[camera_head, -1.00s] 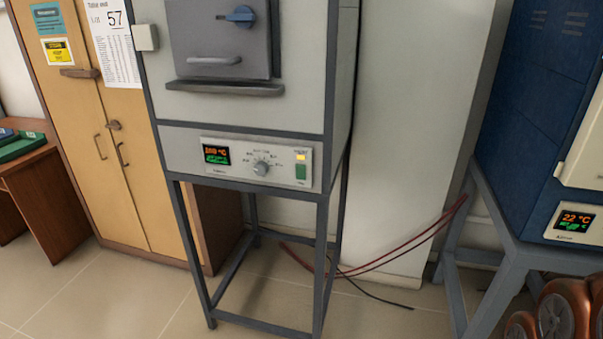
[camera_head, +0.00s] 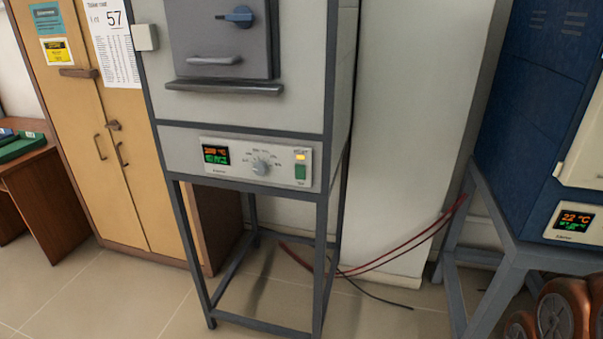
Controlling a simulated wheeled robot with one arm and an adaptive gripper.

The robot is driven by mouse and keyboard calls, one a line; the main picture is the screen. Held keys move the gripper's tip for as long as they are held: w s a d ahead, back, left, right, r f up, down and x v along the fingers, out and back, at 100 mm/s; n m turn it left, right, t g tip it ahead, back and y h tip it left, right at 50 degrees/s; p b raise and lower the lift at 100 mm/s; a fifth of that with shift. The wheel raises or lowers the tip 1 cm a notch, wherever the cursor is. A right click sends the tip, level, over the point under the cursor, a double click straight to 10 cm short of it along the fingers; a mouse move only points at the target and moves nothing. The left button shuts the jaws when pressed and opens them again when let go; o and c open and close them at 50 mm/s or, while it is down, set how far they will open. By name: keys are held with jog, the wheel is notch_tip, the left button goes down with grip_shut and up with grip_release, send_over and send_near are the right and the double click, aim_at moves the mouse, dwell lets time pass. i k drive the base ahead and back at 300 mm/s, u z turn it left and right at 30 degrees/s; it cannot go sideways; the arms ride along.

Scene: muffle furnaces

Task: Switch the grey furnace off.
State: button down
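The panel has a lit display (camera_head: 215,155) with orange and green digits, a round grey dial (camera_head: 261,167), a yellow lit lamp (camera_head: 301,157) and a green switch (camera_head: 300,172) under the lamp. The switch's position is too small to tell.
A blue furnace (camera_head: 535,120) with a lit display reading 22 °C stands at the right. Red and black cables (camera_head: 400,250) trail along the floor between the furnaces. A wooden cabinet (camera_head: 110,130) is at the left. Floor shows in front.

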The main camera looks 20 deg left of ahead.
aim_at(300, 173)
jog(key=u, duration=0.5)
jog(key=k, duration=1.2)
jog(key=u, duration=1.45)
jog(key=i, duration=1.95)
jog(key=z, duration=0.25)
